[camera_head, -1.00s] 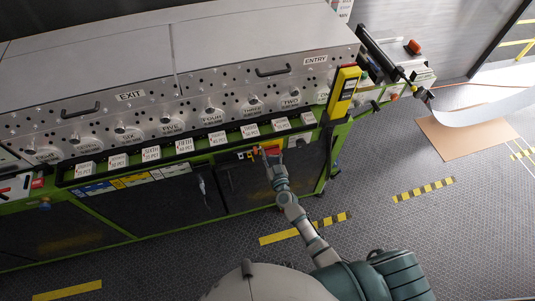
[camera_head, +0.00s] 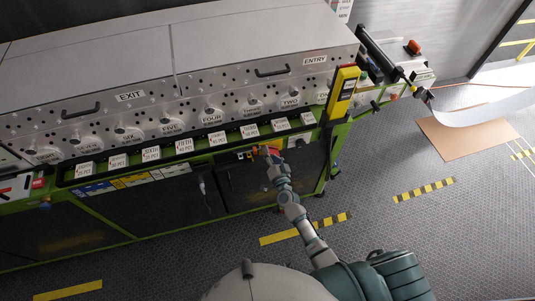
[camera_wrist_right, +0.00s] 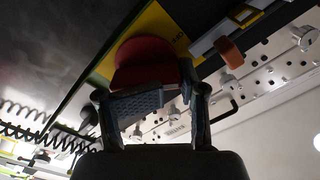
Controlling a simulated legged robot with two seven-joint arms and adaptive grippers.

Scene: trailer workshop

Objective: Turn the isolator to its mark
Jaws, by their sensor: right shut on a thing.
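The isolator is a red rotary handle (camera_wrist_right: 146,52) on a yellow plate (camera_wrist_right: 160,22), seen close up in the right wrist view. In the head view its yellow plate (camera_head: 246,155) shows small on the machine's green front rail, and the gripper partly covers the handle. My right gripper (camera_wrist_right: 163,88) is shut on the red handle, with its finger pads at the handle's lower part. In the head view the right gripper (camera_head: 268,153) reaches up to the rail from below. The isolator's mark cannot be made out. My left gripper is not in view.
The long grey machine (camera_head: 210,60) fills the upper left, with a row of white label cards (camera_head: 184,146) just above the isolator. A yellow upright box (camera_head: 343,92) stands to the right. A brown sheet (camera_head: 465,137) lies on the floor. The floor around my right arm is clear.

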